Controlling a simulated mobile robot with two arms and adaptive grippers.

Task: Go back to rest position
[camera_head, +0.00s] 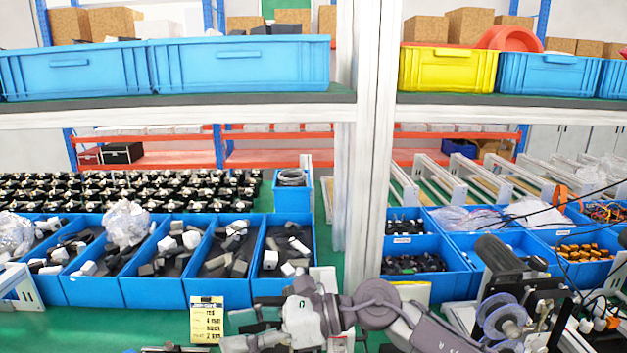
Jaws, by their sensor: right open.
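My right arm comes in from the bottom right, and its grey links reach left across the bottom middle of the head view. My right gripper (262,321) shows as dark fingers at the left end of that arm, low in front of the blue bins. It is open, and I see nothing between its fingers. Part of it is hidden by the links and by the bottom edge. My left gripper cannot be made out in this view.
Blue bins (152,290) of black, grey and white parts stand close behind the right gripper. A yellow label (207,320) hangs left of it. A white post (362,200) rises behind the arm. A device with clear spools (503,318) stands at the right. A shelf (200,118) crosses above.

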